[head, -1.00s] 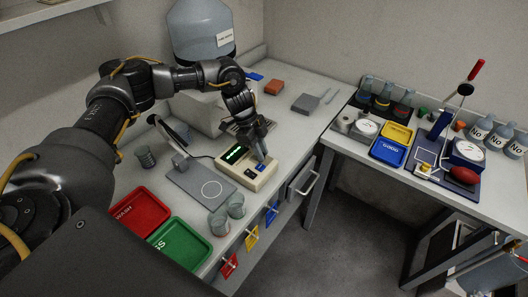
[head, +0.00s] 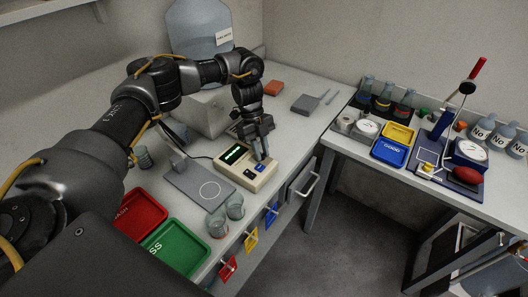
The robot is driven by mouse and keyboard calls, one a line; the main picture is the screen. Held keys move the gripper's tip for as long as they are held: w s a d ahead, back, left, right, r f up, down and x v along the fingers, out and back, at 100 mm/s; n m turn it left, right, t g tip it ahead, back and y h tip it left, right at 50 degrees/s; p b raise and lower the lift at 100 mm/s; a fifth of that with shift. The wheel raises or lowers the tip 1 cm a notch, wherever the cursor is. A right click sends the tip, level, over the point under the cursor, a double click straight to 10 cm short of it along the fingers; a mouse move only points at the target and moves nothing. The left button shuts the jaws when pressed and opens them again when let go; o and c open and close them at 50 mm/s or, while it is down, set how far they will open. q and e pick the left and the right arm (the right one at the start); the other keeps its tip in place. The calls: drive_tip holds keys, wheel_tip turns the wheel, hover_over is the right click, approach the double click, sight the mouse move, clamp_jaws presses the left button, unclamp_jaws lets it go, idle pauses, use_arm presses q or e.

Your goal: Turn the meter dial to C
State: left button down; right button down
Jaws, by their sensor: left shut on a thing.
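The meter (head: 243,168) is a beige box with a lit green display (head: 235,154) and blue and dark patches on its top. It sits on the left bench near the front edge. My left gripper (head: 260,158) points down at the right part of the meter's top, and its fingers are shut there. The dial is hidden by the fingers, and its letters are too small to read. My right gripper is not in view.
A grey plate stand (head: 192,190), glass beakers (head: 235,208), a red tray (head: 133,218) and a green tray (head: 176,246) lie left of the meter. A large water bottle (head: 198,28) stands behind. The right bench holds blue (head: 388,153) and yellow trays (head: 398,134).

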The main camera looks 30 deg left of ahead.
use_arm(q)
drive_tip(key=shift+a, duration=0.2)
drive_tip(key=c, duration=1.6)
unclamp_jaws()
drive_tip(key=shift+s, duration=0.1)
drive_tip(key=v, duration=1.1)
